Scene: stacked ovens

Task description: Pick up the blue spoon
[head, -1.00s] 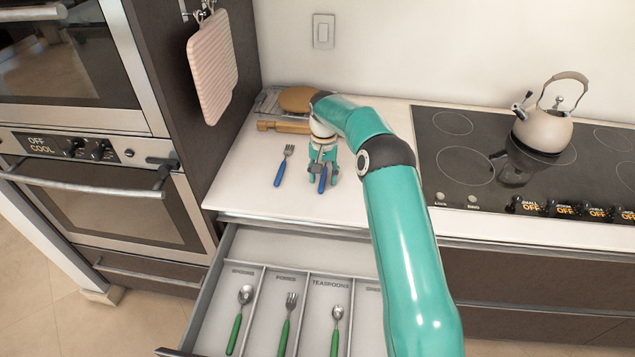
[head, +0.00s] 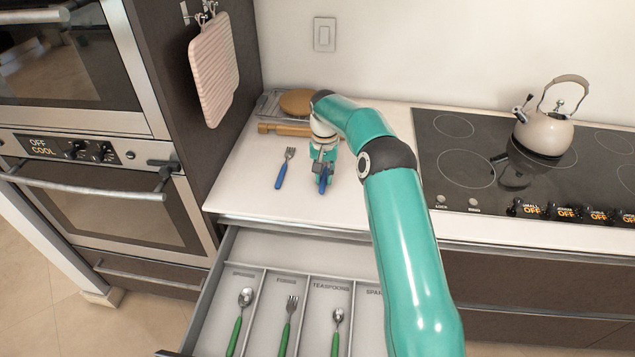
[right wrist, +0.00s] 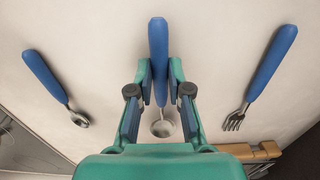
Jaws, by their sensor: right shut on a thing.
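My right gripper (head: 323,179) is low over the white counter, with its fingers shut on the handle of the blue spoon (head: 322,188). In the right wrist view the blue handle (right wrist: 158,40) runs between the fingertips (right wrist: 160,82), and the metal bowl shows below, towards the palm. The spoon looks at counter level; I cannot tell whether it touches the surface. A smaller blue-handled spoon (right wrist: 45,75) lies to the left in that view and is hidden by my arm in the head view. My left gripper is out of view.
A blue-handled fork (head: 285,168) lies left of the gripper. An open drawer (head: 290,245) holds green-handled cutlery in labelled compartments. A kettle (head: 543,130) stands on the cooktop (head: 467,168) at right.

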